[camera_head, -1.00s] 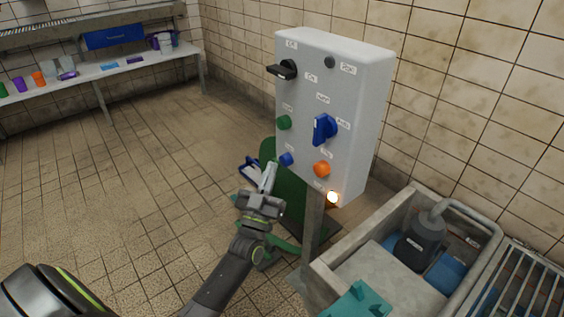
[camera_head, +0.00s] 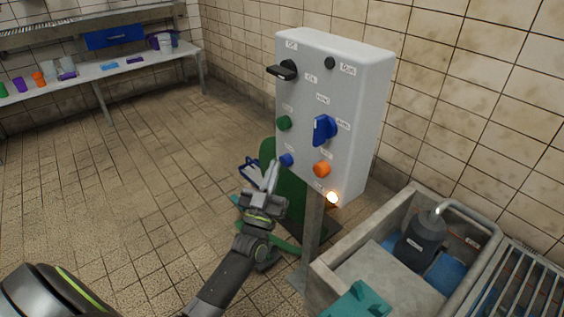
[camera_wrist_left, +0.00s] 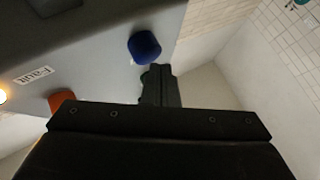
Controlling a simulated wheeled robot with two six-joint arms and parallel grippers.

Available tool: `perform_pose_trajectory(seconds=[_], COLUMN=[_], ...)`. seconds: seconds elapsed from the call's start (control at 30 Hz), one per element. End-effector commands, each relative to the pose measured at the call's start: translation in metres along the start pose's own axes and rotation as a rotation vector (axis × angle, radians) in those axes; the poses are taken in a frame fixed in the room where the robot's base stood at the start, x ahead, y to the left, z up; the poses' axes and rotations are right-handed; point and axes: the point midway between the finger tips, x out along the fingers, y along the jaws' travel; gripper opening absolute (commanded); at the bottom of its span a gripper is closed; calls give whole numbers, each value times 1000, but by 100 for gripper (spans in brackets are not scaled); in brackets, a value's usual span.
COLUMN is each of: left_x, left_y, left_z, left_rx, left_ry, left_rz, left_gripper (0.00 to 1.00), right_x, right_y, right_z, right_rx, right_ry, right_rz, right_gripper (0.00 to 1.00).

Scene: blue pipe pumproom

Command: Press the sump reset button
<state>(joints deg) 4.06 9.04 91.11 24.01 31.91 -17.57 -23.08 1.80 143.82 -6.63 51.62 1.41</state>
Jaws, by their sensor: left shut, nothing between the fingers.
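The grey control panel (camera_head: 345,110) stands on a post. It carries a green button (camera_head: 284,122), a blue button (camera_head: 286,160), an orange button (camera_head: 322,169) and a small black one (camera_head: 329,62). Their labels are too small to read, so I cannot tell which is the sump reset. My left gripper (camera_head: 270,172) is shut and empty, just left of the blue button. In the left wrist view, the shut fingers (camera_wrist_left: 160,86) point up near the blue button (camera_wrist_left: 145,47), with a small gap in the picture; the orange button (camera_wrist_left: 64,103) is left of them. My right gripper is out of view.
The panel also has a black switch (camera_head: 283,70), a blue knob (camera_head: 324,128) and a lit lamp (camera_head: 332,197), labelled "Fault" in the wrist view. A concrete sump (camera_head: 350,262) with a dark pump (camera_head: 421,240) lies lower right. Floor at left is clear before the bench (camera_head: 100,70).

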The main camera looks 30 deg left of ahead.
Motion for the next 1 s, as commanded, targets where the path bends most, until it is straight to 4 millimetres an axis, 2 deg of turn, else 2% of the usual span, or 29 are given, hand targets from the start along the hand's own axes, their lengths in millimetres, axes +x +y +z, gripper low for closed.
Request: perform_pose_trajectory(seconds=[1.0], left_x=[5], left_y=[4], left_z=[5], left_rx=[0], left_ry=[-1], left_rz=[-1], left_gripper=[0], right_x=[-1], right_y=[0], right_z=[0], right_rx=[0], right_ry=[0], right_rz=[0], right_gripper=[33])
